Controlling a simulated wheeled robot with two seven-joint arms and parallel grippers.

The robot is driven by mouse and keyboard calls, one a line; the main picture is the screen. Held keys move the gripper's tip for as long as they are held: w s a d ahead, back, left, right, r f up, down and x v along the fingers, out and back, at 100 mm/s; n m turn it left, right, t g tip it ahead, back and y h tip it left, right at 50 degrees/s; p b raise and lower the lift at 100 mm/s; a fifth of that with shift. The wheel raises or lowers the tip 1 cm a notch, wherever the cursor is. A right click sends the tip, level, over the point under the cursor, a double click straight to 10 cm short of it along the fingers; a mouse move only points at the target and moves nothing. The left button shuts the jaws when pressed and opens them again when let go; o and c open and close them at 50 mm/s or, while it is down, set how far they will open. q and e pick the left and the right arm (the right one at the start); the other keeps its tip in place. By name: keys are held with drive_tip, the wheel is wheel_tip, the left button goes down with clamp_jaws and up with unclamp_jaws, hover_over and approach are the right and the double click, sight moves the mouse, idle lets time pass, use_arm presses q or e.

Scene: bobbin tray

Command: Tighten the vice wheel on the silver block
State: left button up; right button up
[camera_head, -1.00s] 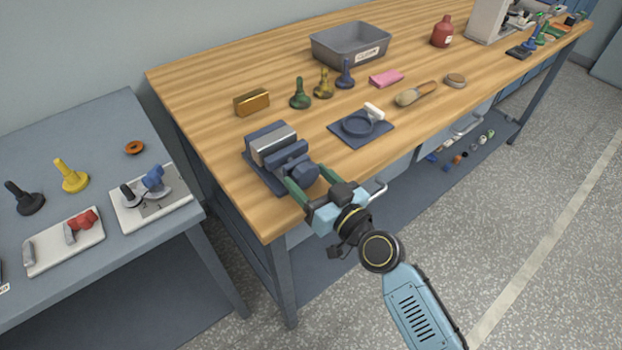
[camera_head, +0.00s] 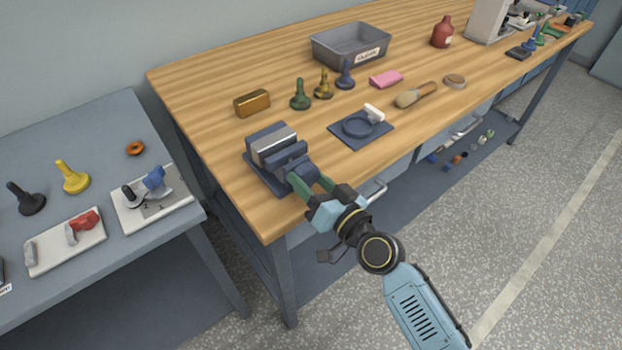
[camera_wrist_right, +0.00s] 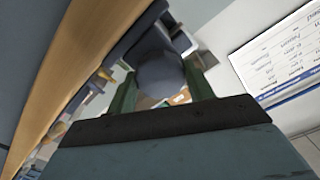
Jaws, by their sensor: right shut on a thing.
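The dark blue vice (camera_head: 282,165) stands on its base plate at the near left corner of the wooden bench. The silver block (camera_head: 271,145) sits between its jaws. My right gripper (camera_head: 310,181) is shut on the vice wheel (camera_head: 301,174) at the vice's front end, its green fingers on either side. The wheel (camera_wrist_right: 162,76) also shows between the fingers in the right wrist view. The fingers partly hide the wheel in the head view. My left gripper is not in view.
A gold block (camera_head: 252,103), several small knobbed pieces and a dark ring fixture (camera_head: 359,127) stand behind and right of the vice. A grey bin (camera_head: 350,45) is farther back. A grey side table (camera_head: 100,135) stands left. The bench's front edge is close below the gripper.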

drive_tip(key=m, duration=0.3)
drive_tip(key=shift+m, duration=0.4)
drive_tip(key=m+p, duration=0.1)
drive_tip(key=m, duration=0.2)
drive_tip(key=shift+m, duration=0.3)
drive_tip(key=m, duration=0.3)
drive_tip(key=shift+m, duration=0.3)
drive_tip(key=shift+m+p, duration=0.35)
drive_tip(key=shift+m, duration=1.55)
drive_tip(key=o, duration=1)
